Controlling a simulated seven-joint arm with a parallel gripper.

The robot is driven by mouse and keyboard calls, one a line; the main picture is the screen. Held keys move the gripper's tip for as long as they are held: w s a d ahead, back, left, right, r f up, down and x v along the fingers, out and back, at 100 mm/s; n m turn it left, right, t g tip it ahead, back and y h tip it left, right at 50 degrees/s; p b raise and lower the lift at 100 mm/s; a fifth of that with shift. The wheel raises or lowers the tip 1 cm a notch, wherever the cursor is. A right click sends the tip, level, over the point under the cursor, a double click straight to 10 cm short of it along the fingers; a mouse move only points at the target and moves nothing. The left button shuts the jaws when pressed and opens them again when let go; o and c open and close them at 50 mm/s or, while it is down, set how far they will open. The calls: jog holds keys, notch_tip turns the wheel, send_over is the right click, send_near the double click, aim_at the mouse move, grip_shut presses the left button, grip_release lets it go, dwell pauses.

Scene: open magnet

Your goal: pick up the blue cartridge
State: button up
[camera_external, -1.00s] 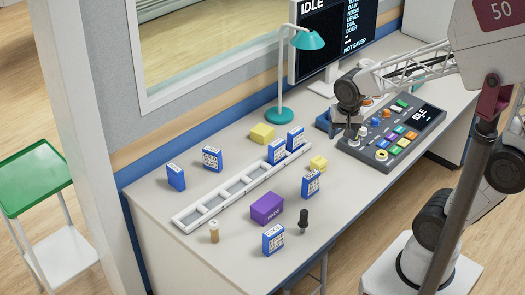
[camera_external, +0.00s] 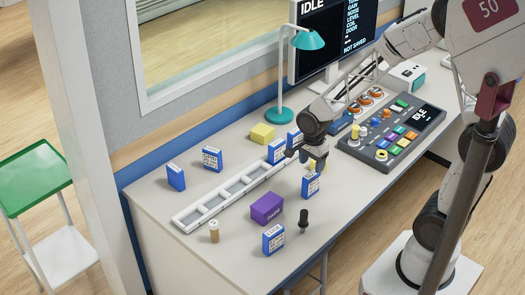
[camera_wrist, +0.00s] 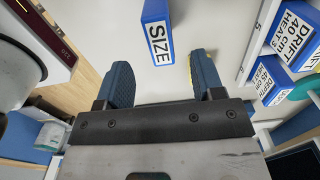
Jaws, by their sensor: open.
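Several blue cartridges with white labels are on the desk. In the external view one stands just in front of my gripper (camera_external: 308,157), right of the white rack; this blue cartridge (camera_external: 310,186) seems to be the one labelled SIZE (camera_wrist: 157,30) in the wrist view. There it lies just beyond the space between my open fingers (camera_wrist: 163,68), apart from them. Two other cartridges (camera_external: 277,151) (camera_external: 294,139) sit in the rack's far end. Others stand at the back left (camera_external: 176,177), behind the rack (camera_external: 212,159), and at the front (camera_external: 273,240). My gripper holds nothing.
The white slotted rack (camera_external: 222,202) has empty slots at its near end. A purple box (camera_external: 266,208), a dark knobbed piece (camera_external: 303,221), a cork-like piece (camera_external: 214,232) and a yellow block (camera_external: 262,133) stand around it. Another yellow block is partly hidden by my gripper. A control panel (camera_external: 395,135) is right.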

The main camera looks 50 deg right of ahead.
aim_at(312, 175)
jog(key=shift+f, duration=0.1)
jog(key=shift+f, duration=1.15)
jog(key=shift+f, duration=0.1)
jog(key=shift+d+f, duration=0.15)
jog(key=shift+f, duration=2.35)
jog(key=shift+c, duration=0.3)
jog(key=c, duration=1)
